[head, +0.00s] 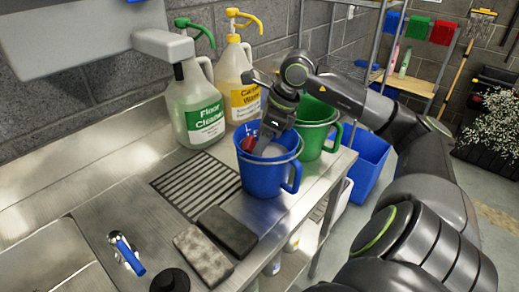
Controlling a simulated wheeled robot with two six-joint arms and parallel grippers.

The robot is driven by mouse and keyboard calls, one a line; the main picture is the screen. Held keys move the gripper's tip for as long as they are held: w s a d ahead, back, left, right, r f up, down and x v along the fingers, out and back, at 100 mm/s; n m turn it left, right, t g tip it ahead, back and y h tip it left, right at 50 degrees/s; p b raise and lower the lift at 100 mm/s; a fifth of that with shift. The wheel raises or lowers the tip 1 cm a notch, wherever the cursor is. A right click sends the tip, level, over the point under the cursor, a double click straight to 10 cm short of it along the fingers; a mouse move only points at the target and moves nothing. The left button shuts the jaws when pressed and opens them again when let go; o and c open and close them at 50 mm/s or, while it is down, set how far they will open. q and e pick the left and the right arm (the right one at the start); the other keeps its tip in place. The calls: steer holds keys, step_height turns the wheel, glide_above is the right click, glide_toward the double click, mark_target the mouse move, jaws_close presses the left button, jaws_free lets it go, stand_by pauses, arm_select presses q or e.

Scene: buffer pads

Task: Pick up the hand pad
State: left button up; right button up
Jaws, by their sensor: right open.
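Two rectangular pads lie side by side on the steel counter at its front edge: a mottled grey one (204,256) and a black one (228,231). I cannot tell which of them, if either, is the hand pad. My right gripper (263,143) points down into the mouth of the blue bucket (266,177), which stands on the counter. It is open. A small red item (248,143) and something pale (273,151) show inside the bucket, partly hidden by the gripper and rim. My left gripper is out of view.
A green bucket (316,125) stands close behind the blue one. Floor cleaner (197,108) and yellow-labelled (236,82) jugs stand at the wall. A drain grate (195,183) lies left of the blue bucket. A blue tap handle (127,255) is at the front left.

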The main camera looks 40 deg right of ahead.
steer(key=shift+x, duration=1.65)
steer(key=c, duration=0.8)
steer(key=shift+o, duration=0.2)
step_height(320, 180, up, 22)
steer(key=p, duration=0.9)
